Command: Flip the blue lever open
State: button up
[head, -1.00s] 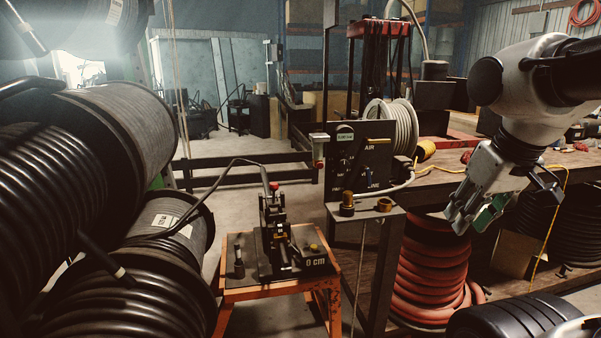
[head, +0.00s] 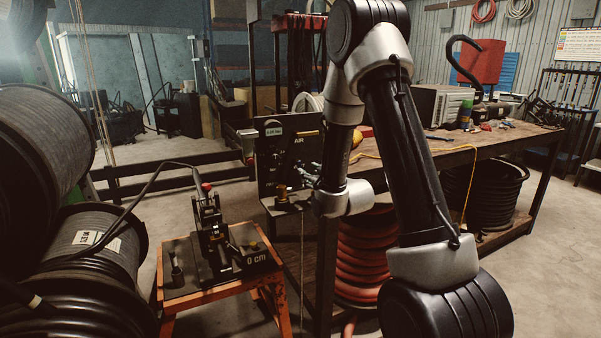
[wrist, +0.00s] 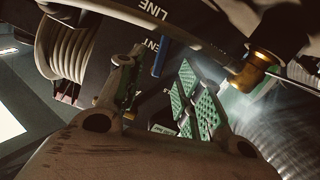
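The blue lever (wrist: 161,58) shows in the wrist view as a short blue bar on the dark panel, beside the white lettering "LINE". In the head view I cannot make it out; my arm covers part of the panel (head: 272,158). My gripper (wrist: 158,82) has its green-padded fingers spread apart with nothing between them. The lever appears beyond the fingertips, between the two fingers, and I see no contact. In the head view my gripper (head: 309,173) is small, close in front of the panel's right side.
A grey hose and a brass fitting (wrist: 247,72) lie close to my right finger in the wrist view. A hose coil (wrist: 66,48) is at upper left. In the head view, the crimper (head: 212,235) stands on an orange stand, left of red coiled hose (head: 362,262).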

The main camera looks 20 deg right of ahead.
jog(key=shift+w+f+t, duration=0.1)
jog(key=shift+f+t, duration=0.5)
jog(key=shift+f, duration=0.25)
jog(key=shift+w, duration=0.15)
jog(key=w, duration=0.7)
jog(key=shift+w+a, duration=0.2)
jog(key=shift+w, duration=0.05)
grip_shut()
